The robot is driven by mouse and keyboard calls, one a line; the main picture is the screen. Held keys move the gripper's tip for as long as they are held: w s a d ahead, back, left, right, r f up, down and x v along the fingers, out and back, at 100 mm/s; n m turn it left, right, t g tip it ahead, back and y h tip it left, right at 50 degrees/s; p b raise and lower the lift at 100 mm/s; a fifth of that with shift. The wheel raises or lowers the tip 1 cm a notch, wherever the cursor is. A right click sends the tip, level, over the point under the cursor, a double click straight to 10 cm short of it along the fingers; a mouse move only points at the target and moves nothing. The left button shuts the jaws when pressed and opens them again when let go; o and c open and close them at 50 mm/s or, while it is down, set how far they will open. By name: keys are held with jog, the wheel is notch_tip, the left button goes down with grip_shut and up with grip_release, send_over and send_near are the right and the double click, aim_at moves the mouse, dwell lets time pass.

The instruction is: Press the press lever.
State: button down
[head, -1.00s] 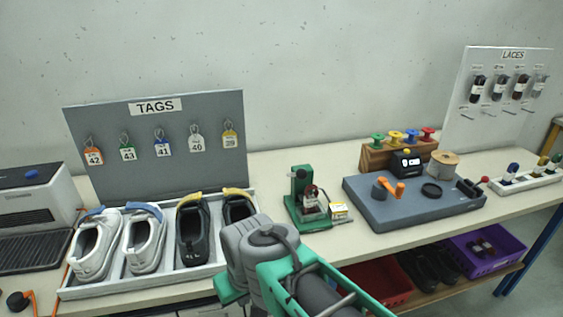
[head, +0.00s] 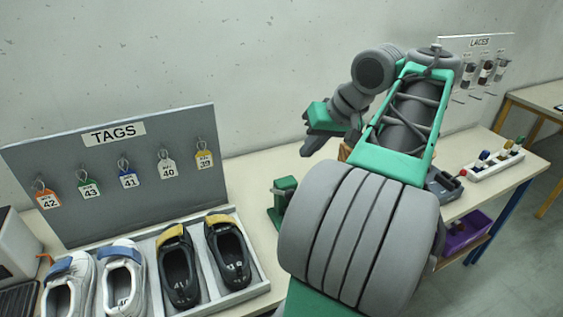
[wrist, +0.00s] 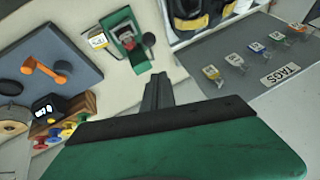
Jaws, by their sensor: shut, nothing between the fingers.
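A small green press (wrist: 124,36) stands on the bench in the wrist view, with a dark round knob (wrist: 149,39) beside it that may be its lever end. In the head view only part of the green press (head: 282,196) shows; my arm hides the rest. My gripper (head: 308,150) is above the bench, up and to the right of the press in the head view. In the wrist view its fingers (wrist: 158,78) are together and empty, pointing towards the bench just below the press, apart from it.
A grey-blue board (wrist: 75,50) with an orange crank (wrist: 42,68) lies beside the press. Coloured spools (wrist: 68,133) stand near it. The tags panel (head: 120,180) and a shoe tray (head: 262,285) are at left. A yellow-and-white box (wrist: 97,39) is close to the press.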

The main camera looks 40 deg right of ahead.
jog(key=shift+s+d+r, duration=0.4)
jog(key=shift+s+d, duration=0.2)
jog(key=shift+s, duration=0.1)
jog(key=b+x, duration=0.2)
jog(key=x, duration=0.2)
jog(key=s+b+x, duration=0.1)
jog(key=b+x, duration=0.2)
jog(key=x, duration=0.1)
jog(key=s+a+f+b+x, duration=0.1)
jog(key=b+x, duration=0.2)
jog(key=x, duration=0.1)
jog(key=shift+w+f, duration=0.15)
jog(key=shift+f, duration=0.1)
jog(key=shift+a+f+b, duration=0.1)
jog(key=shift+f+b, duration=0.2)
